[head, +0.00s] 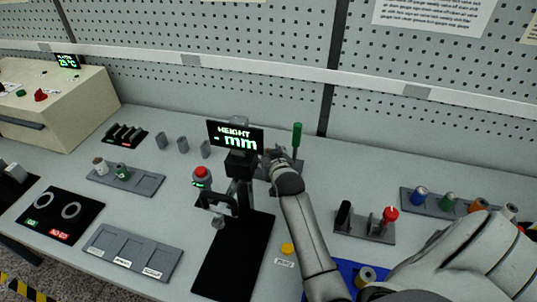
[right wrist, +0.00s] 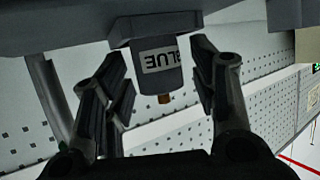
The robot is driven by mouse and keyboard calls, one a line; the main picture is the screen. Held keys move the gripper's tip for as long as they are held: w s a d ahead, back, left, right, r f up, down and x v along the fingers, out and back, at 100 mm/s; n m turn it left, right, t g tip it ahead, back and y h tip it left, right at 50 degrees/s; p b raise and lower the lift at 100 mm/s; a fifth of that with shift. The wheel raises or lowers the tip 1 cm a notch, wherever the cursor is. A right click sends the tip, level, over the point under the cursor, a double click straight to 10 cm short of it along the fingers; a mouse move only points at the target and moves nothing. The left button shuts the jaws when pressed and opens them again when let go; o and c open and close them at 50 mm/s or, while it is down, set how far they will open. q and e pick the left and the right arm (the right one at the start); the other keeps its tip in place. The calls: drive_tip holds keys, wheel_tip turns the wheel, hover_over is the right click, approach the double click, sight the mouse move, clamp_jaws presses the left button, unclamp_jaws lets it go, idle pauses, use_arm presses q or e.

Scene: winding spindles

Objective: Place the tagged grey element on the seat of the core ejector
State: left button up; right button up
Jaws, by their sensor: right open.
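The tagged grey element (right wrist: 160,68) shows in the right wrist view as a grey cylinder with a white label reading "BLUE" and a small brass-coloured tip. Its other end meets a dark grey block (right wrist: 152,27) at the top of that picture. My right gripper (right wrist: 162,92) is open, with one finger on each side of the element and visible gaps. In the head view my right gripper (head: 279,160) is behind the height gauge, at what looks like the core ejector (head: 297,136), which has a green handle. The gripper hides its seat and the element. My left gripper is not in view.
The height gauge (head: 236,135) stands close left of my right arm. A lever stand with a red knob (head: 390,214) and a rack of coloured spindles (head: 447,203) are to the right. Empty trays (head: 130,254) lie front left. A pegboard wall (head: 200,50) closes the back.

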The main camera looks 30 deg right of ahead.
drive_tip(key=shift+r, duration=0.15)
drive_tip(key=b+v, duration=0.1)
drive_tip(key=v, duration=1.1)
drive_tip(key=shift+d, duration=0.1)
